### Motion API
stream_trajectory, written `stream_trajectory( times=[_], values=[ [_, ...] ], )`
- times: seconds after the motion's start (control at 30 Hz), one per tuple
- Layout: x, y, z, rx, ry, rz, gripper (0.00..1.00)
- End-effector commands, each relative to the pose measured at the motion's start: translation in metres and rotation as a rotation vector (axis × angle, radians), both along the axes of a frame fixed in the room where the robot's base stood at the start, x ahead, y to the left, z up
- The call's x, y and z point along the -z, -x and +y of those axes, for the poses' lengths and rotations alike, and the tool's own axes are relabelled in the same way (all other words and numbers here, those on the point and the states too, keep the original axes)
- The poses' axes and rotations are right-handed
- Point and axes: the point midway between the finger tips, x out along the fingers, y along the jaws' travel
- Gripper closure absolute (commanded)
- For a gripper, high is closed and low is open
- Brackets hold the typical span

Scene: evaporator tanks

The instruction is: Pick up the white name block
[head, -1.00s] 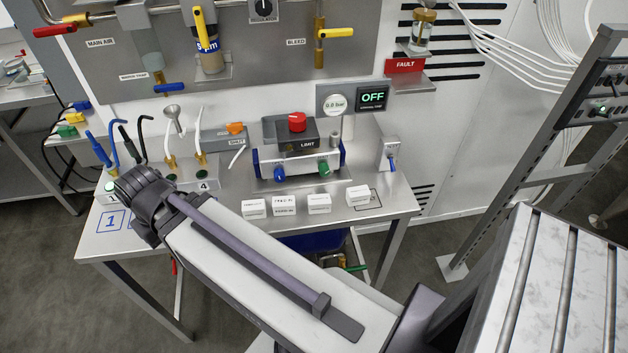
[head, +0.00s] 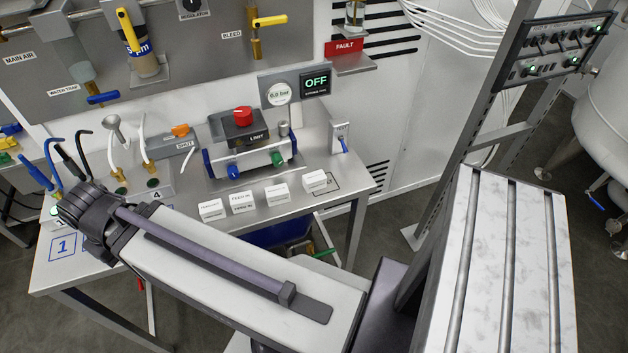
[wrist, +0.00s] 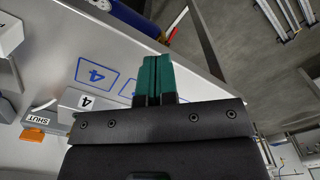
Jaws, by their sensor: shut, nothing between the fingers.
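Several small white blocks with black lettering stand in a row near the front edge of the metal table in the head view: one at the left (head: 210,208), then a two-tier one (head: 241,203), another (head: 277,194), and one at the right (head: 315,180) by a dark outlined square. The lettering is too small to read surely. In the wrist view my gripper (wrist: 155,75) has green fingertips pressed together, shut and empty, over the table edge beside a blue outlined "4". In the head view my wrist hides the fingers, left of the blocks.
Behind the blocks stand a LIMIT box with a red knob (head: 243,128) and an OFF display (head: 316,82). A grey SHUT box with an orange lever (wrist: 36,121) shows in the wrist view. A rack post (head: 470,140) rises at right.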

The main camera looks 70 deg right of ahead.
Motion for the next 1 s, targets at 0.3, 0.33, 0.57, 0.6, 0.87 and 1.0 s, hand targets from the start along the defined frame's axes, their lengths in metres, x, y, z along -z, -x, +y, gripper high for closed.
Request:
stream_trajectory(
  times=[0.3,0.33,0.57,0.6,0.87,1.0],
  values=[
    [0.0000,0.0000,0.0000,0.000,0.000,0.000,0.97],
    [0.0000,0.0000,0.0000,0.000,0.000,0.000,0.94],
    [0.0000,0.0000,0.0000,0.000,0.000,0.000,0.72],
    [0.0000,0.0000,0.0000,0.000,0.000,0.000,0.68],
    [0.0000,0.0000,0.0000,0.000,0.000,0.000,0.44],
    [0.0000,0.0000,0.0000,0.000,0.000,0.000,0.34]
  ],
)
